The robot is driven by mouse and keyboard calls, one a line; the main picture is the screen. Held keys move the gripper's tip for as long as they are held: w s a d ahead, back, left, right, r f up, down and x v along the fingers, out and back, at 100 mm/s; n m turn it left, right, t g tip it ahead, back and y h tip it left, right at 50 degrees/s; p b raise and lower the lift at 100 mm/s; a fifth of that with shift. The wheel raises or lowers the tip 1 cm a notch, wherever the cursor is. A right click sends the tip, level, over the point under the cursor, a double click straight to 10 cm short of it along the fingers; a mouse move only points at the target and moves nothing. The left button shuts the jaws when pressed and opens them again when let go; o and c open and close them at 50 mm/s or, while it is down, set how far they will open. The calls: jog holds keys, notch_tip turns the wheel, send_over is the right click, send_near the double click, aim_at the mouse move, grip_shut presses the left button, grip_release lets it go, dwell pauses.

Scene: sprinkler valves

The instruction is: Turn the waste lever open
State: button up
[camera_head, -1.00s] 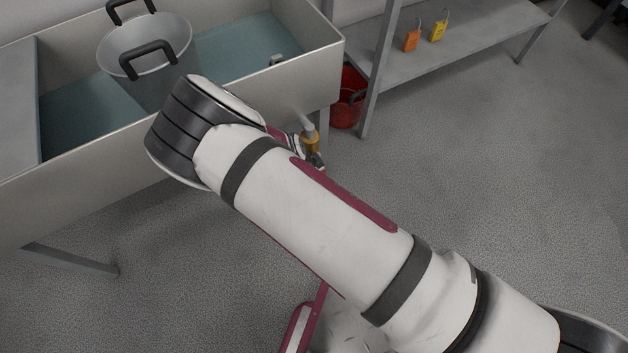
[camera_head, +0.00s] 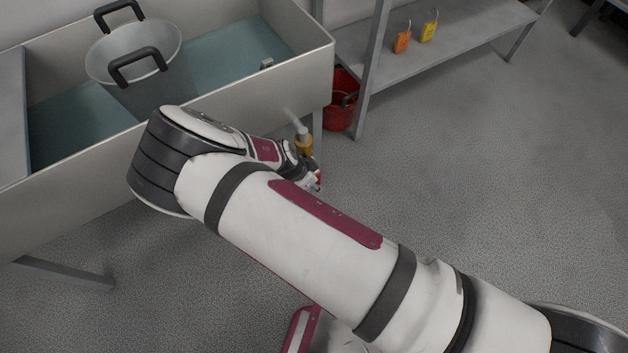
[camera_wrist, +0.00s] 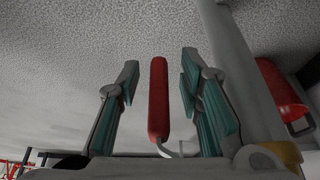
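The red lever handle (camera_wrist: 158,98) stands between my two fingers in the wrist view, with visible gaps on both sides. A thin metal stem (camera_wrist: 168,151) shows at its base. My gripper (camera_wrist: 160,72) is open around the handle. In the head view, my gripper (camera_head: 312,182) is small and partly hidden by my wrist, just below the brass valve body (camera_head: 303,143). A bit of red lever (camera_head: 319,178) shows beside it there. The brass valve body also shows at the lower right of the wrist view (camera_wrist: 286,153).
The sink (camera_head: 75,160) with a metal pot (camera_head: 150,85) in it stands at upper left. The floor at right is clear.

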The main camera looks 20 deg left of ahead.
jog(key=v, duration=1.2)
jog(key=shift+r, duration=0.1)
